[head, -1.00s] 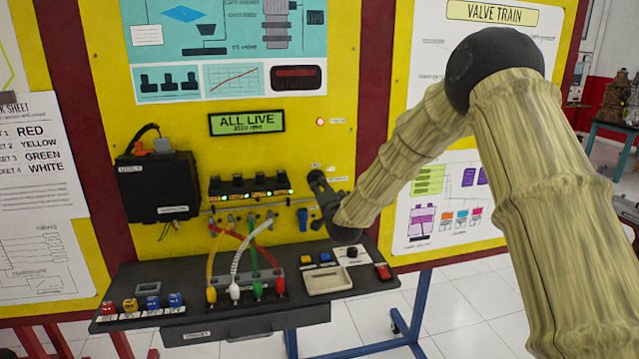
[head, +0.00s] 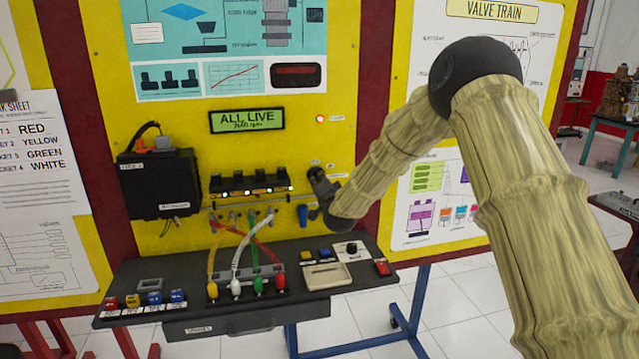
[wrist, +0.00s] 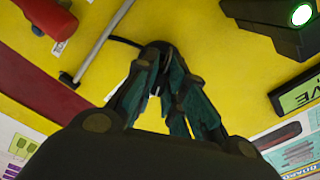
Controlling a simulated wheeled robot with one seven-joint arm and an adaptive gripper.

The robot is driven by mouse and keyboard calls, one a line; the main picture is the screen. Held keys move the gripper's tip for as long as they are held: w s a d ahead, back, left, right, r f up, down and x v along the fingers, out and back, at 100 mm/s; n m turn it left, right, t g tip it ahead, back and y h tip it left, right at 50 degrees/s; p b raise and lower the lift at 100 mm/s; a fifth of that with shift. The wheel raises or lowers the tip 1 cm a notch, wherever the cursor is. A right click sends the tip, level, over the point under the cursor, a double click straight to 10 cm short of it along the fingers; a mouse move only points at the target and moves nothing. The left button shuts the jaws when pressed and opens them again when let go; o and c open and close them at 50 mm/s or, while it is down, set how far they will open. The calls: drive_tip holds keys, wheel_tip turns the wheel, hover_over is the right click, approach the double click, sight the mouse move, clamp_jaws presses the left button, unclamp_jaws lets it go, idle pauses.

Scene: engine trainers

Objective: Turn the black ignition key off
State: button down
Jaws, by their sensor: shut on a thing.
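My gripper (head: 318,197) is at the right side of the yellow panel (head: 345,60), just below small white labels. In the wrist view its dark fingers (wrist: 160,58) are closed together against the yellow surface. The black ignition key is hidden between and behind the fingers, so its angle cannot be read. A thin black curved piece (wrist: 122,41) shows beside the fingertips. The green display (head: 246,120) reads "ALL LIVE" with a smaller line under it. A small red lamp (head: 320,118) is lit to its right.
A black coil pack (head: 250,184) with green lights sits left of my gripper. Coloured leads (head: 238,256) run down to the black shelf (head: 200,318). A beige tray (head: 326,275), a black knob (head: 351,248) and several coloured buttons are below. A blue plug (head: 303,215) hangs close by.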

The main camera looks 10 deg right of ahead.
drive_tip(key=shift+f+n+b, duration=0.15)
drive_tip(key=shift+n+b, duration=4.1)
drive_tip(key=shift+n, duration=1.65)
drive_tip(key=shift+d, duration=0.1)
drive_tip(key=c, duration=1.5)
unclamp_jaws()
drive_tip(key=s, duration=1.2)
drive_tip(key=shift+s, duration=0.1)
